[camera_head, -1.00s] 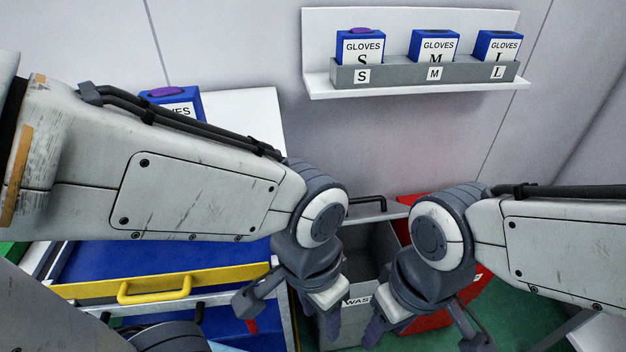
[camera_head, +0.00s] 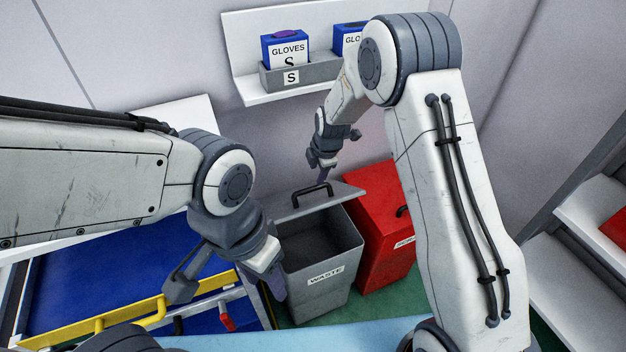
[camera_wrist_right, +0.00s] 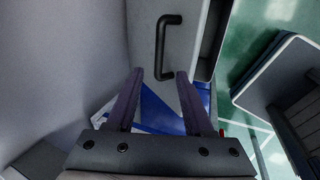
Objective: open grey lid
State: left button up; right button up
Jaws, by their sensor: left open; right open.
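The grey waste bin (camera_head: 320,288) stands on the floor, its label reading "WASTE". Its grey lid (camera_head: 342,190) lies across the back of the top, and the dark inside shows in front of it. A black bar handle (camera_head: 312,194) stands on the lid. My right gripper (camera_head: 322,165) is open and empty above the lid, just behind and above the handle. In the right wrist view, the handle (camera_wrist_right: 163,45) shows ahead between the open fingertips (camera_wrist_right: 158,74), apart from them. My left gripper (camera_head: 273,280) is open at the bin's left front and hides part of it.
A red bin (camera_head: 375,220) stands right beside the grey one. A cart with a yellow rail (camera_head: 95,325) and blue surface is on the left. A wall shelf (camera_head: 262,95) with glove boxes is above. My right arm crosses in front of the red bin's right side.

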aim_at(313, 188)
jog(key=p+x, duration=0.2)
jog(key=x, duration=0.8)
jog(key=shift+w+f+p, duration=0.15)
jog(key=shift+f+p, duration=0.15)
jog(key=shift+p, duration=0.05)
grip_shut()
dwell(1.0)
